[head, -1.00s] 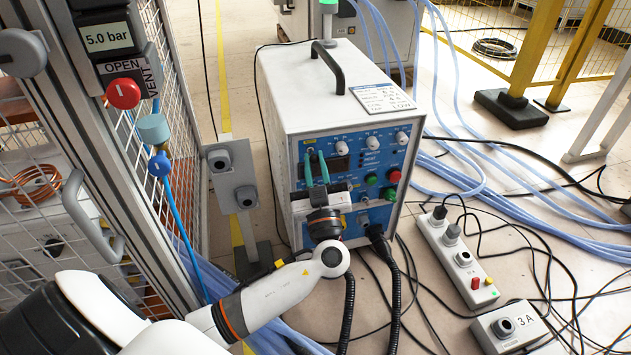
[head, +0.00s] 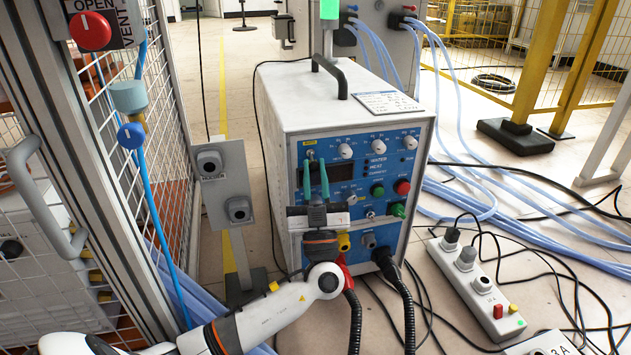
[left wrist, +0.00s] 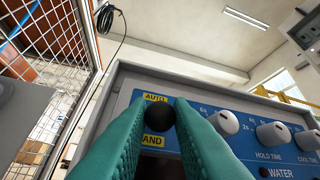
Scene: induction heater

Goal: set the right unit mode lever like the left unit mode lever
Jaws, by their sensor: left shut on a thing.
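The mode lever (left wrist: 158,117) has a black ball knob and sits between a yellow AUTO label (left wrist: 155,98) above and a partly covered HAND label (left wrist: 68,148) below. In the picture the knob is close under AUTO. My left gripper (left wrist: 160,112) has teal fingers shut on the knob from both sides. In the head view my left gripper (head: 314,168) reaches up to the upper left of the blue panel (head: 366,166) on a grey-white unit (head: 310,100). The lever's stem is hidden. I cannot identify a second unit's mode lever. My right gripper is not in view.
White knobs (head: 345,151) and buttons (head: 403,187) crowd the panel to the right. A grey post with switch boxes (head: 238,209) and a mesh fence (head: 180,130) stand left. Black cables (head: 402,285) hang below. A power strip (head: 475,285) lies on the floor at right.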

